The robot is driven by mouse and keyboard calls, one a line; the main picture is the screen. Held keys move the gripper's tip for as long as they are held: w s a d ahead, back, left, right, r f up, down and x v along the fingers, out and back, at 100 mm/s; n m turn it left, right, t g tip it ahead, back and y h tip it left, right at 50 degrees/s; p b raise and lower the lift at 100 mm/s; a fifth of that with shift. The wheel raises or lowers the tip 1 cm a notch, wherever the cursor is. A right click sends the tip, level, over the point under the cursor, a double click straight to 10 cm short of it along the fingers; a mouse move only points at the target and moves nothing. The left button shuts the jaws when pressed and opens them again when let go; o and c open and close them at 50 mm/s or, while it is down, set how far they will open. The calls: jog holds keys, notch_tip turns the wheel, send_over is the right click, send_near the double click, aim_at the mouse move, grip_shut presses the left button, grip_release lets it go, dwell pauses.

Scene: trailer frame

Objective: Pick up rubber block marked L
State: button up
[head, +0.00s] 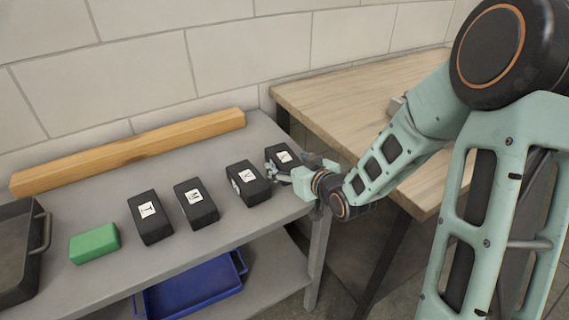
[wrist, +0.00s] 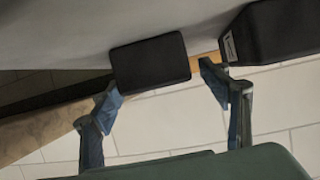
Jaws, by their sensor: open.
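Several black blocks with white letter labels stand in a row on the grey table. The leftmost black block (head: 150,226) has a small label I cannot read for certain; one beside it (head: 197,209) reads M, and another (head: 249,189) seems to read V. The rightmost black block (head: 277,151) is partly hidden by my gripper (head: 285,170), and its letter is unclear. I cannot tell which block bears L. In the wrist view, my gripper (wrist: 160,86) is open, with a dark block (wrist: 150,62) showing between its fingertips, not gripped.
In the wrist view a neighbouring black block (wrist: 275,35) is close to the right finger. A green block (head: 94,243) and dark tray (head: 42,235) are at left. A wooden beam (head: 130,150) lies behind; a wooden table (head: 350,95) adjoins right. A blue tray (head: 195,288) is below.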

aim_at(288, 161)
jog(key=x, duration=0.3)
jog(key=shift+w, duration=0.15)
jog(key=shift+c, duration=0.5)
jog(key=c, duration=1.5)
jog(key=shift+r, duration=0.1)
jog(key=shift+c, duration=0.6)
jog(key=shift+r, duration=0.1)
